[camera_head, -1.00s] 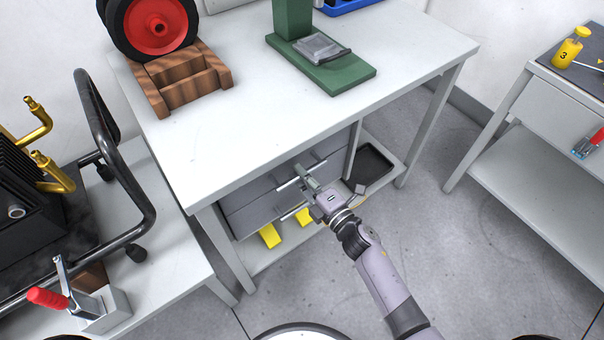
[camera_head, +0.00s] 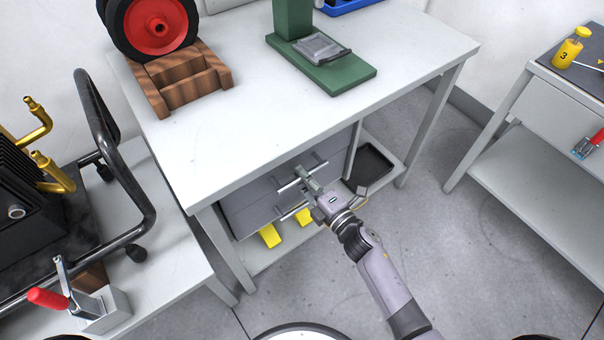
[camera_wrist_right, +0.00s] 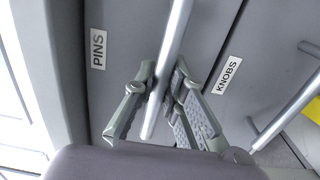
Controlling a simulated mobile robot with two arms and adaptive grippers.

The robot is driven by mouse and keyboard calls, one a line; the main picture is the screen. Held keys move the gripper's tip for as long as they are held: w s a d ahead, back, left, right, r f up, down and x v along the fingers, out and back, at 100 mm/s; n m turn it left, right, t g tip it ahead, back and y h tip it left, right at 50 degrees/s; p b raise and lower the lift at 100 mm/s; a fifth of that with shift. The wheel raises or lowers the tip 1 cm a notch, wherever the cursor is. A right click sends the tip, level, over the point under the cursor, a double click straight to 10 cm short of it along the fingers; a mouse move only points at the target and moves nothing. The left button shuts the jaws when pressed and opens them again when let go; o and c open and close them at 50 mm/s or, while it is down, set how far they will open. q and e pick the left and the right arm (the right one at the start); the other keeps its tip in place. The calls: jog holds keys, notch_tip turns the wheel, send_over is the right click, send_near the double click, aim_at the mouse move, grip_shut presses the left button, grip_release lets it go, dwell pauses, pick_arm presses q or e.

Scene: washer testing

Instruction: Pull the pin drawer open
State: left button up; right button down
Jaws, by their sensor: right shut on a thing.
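The grey drawer unit (camera_head: 250,197) hangs under the white bench. The pin drawer is its upper drawer, marked by a PINS label (camera_wrist_right: 98,49) in the right wrist view. Its silver bar handle (camera_wrist_right: 177,32) runs between my right gripper's fingers (camera_wrist_right: 160,90), which are shut on it. In the head view my right gripper (camera_head: 309,182) is at this handle, at the drawer front. The drawer looks shut or nearly so; the bench top hides its upper edge. My left gripper is not in view.
The drawer below has a KNOBS label (camera_wrist_right: 227,75) and its own bar handle (camera_wrist_right: 286,112). Yellow blocks (camera_head: 270,236) and a dark tray (camera_head: 371,166) are on the lower shelf. The white bench top (camera_head: 290,110) overhangs the drawers. Open floor (camera_head: 450,260) lies in front.

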jog(key=p+v, duration=0.2)
jog(key=v, duration=2.3)
jog(key=shift+s+d, duration=0.15)
jog(key=shift+s, duration=0.05)
jog(key=c, duration=1.6)
grip_release()
jog(key=v, duration=1.2)
